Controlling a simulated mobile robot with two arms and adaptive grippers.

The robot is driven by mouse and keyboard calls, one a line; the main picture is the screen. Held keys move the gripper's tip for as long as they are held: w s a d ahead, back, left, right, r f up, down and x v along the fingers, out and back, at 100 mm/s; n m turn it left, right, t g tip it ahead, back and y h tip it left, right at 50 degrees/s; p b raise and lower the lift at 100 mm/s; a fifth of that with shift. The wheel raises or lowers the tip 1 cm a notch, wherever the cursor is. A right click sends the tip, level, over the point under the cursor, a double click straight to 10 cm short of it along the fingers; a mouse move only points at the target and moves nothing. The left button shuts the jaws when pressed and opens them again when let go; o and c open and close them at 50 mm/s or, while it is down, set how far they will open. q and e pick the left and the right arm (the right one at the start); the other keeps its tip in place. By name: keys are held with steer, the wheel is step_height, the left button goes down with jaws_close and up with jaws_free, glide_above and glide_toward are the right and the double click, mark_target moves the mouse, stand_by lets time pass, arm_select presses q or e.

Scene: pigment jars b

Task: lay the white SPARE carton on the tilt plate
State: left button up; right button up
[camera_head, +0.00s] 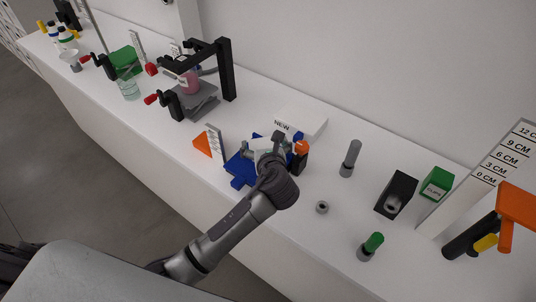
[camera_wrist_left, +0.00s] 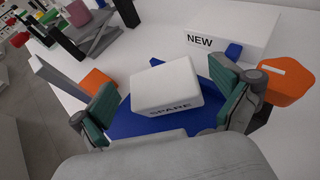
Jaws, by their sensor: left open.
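The white SPARE carton (camera_wrist_left: 165,85) lies on the blue plate (camera_wrist_left: 138,126), which I take to be the tilt plate, in the left wrist view. Its lettered side faces the camera. In the head view the blue plate (camera_head: 240,167) shows beside my left gripper (camera_head: 267,146), which mostly hides the carton there. My left gripper (camera_wrist_left: 165,95) is open, with one green-padded finger on each side of the carton. A gap shows between the carton and the right-hand finger; contact on the left side is hard to tell. My right gripper is not in view.
A white NEW carton (camera_head: 302,121) stands just behind the blue plate. An orange wedge (camera_head: 203,144) and an upright scale (camera_head: 215,143) stand at its left, an orange-topped block (camera_head: 301,150) at its right.

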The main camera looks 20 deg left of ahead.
arm_select(q)
steer(key=v, duration=1)
steer(key=shift+b, duration=0.45)
steer(key=shift+d, duration=0.1)
